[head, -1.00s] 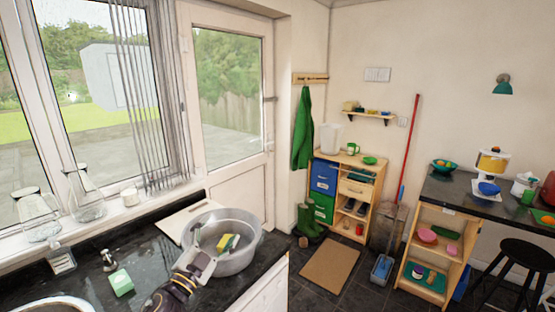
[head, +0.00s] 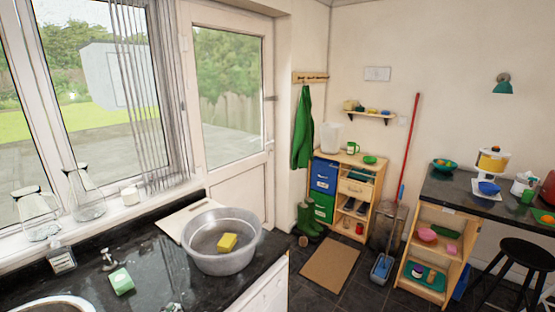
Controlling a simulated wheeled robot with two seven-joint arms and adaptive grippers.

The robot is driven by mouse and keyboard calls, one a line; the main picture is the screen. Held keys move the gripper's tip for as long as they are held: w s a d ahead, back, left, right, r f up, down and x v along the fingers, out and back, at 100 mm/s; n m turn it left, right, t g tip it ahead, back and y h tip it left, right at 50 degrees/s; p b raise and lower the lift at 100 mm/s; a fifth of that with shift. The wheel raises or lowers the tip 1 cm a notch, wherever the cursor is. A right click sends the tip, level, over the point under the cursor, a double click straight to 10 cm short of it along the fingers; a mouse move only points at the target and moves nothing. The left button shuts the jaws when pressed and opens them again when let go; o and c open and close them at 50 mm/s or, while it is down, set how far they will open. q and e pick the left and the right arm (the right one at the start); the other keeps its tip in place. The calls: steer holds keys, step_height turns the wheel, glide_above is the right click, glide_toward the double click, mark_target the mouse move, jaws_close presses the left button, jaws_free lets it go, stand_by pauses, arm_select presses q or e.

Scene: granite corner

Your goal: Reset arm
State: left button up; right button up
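Neither of my grippers is in the head view, and no arm link shows. A grey metal basin (head: 222,262) stands on the black granite counter (head: 150,290), near its corner. A yellow sponge (head: 227,242) lies inside the basin with nothing holding it. A green and white box (head: 121,281) lies on the counter to the left of the basin.
A white board (head: 178,220) lies behind the basin. Glass jugs (head: 86,205) stand on the window sill. A sink (head: 45,304) is at the lower left. Right of the counter are a mat (head: 329,263), a wooden cabinet (head: 356,187) and a dark worktop (head: 460,190).

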arm_select(q)
steer(key=s+d+f+g+h, duration=0.1)
steer(key=s+f+g, duration=0.3)
steer(key=s, duration=0.4)
steer(key=s+d+f+g+h, duration=0.1)
steer(key=s+d+f+g, duration=0.2)
steer(key=s, duration=0.5)
step_height(320, 180, down, 39)
steer(key=s+a+g+b, duration=0.1)
steer(key=s+a+b, duration=0.15)
steer(key=b, duration=0.25)
steer(key=s+a+f+b, duration=0.2)
steer(key=s+f, duration=0.9)
steer(key=f, duration=0.1)
steer(key=s+a+f+g+b, duration=0.1)
steer(key=s+a+f+b, duration=0.1)
steer(key=s+f, duration=0.8)
step_height(320, 180, down, 2)
steer(key=shift+s+f+y+b, duration=0.1)
steer(key=shift+s+y+b, duration=0.25)
steer(key=shift+b, duration=0.15)
arm_select(e)
step_height(320, 180, down, 10)
steer(key=d, duration=0.2)
steer(key=shift+w, duration=0.3)
arm_select(q)
steer(key=shift+a, duration=0.1)
arm_select(e)
steer(key=shift+a, duration=0.15)
steer(key=shift+a, duration=0.1)
